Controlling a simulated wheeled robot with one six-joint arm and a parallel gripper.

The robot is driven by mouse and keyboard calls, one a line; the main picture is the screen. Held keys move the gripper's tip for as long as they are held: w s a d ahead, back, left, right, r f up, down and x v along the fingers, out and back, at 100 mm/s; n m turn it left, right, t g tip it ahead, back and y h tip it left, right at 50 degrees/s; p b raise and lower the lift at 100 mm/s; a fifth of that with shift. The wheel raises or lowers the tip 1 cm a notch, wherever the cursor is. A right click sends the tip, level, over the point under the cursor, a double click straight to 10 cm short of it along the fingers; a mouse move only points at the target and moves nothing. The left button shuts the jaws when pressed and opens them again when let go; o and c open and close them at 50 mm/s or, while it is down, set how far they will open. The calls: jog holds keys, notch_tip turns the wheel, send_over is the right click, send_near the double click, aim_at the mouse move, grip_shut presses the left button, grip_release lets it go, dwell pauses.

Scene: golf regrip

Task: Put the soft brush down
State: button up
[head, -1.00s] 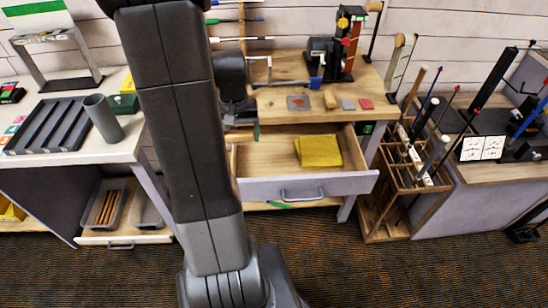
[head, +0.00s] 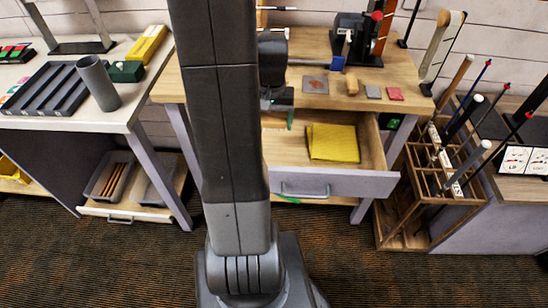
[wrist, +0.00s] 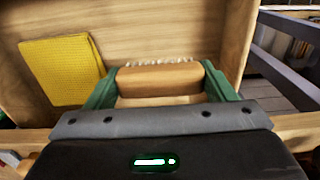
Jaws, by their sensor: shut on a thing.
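The soft brush (wrist: 160,78) has a pale wooden body and a fringe of light bristles along its far edge in the wrist view. My gripper (wrist: 157,88) has green fingers, one at each end of the brush, and is shut on it. The brush is over or in the open wooden drawer; its height above the drawer floor is hard to tell. In the head view my arm hides the brush, and only part of my gripper (head: 290,118) shows at the drawer's left side.
The open drawer (head: 335,184) holds a folded yellow cloth (head: 333,143). Above it, the wooden bench top (head: 310,103) carries a vice, small blocks and a stand. A club rack (head: 440,190) stands right. A white bench (head: 130,108) with a grey tray stands left.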

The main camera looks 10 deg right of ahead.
aim_at(272, 153)
notch_tip(272, 153, down, 10)
jog(key=shift+f, duration=0.15)
dwell(0.4)
jog(key=shift+f+b, duration=0.15)
jog(key=shift+b, duration=0.15)
jog(key=o, duration=0.9)
jog(key=shift+c, duration=0.2)
notch_tip(272, 153, up, 12)
jog(key=shift+r+p, duration=0.15)
jog(key=shift+p, duration=0.35)
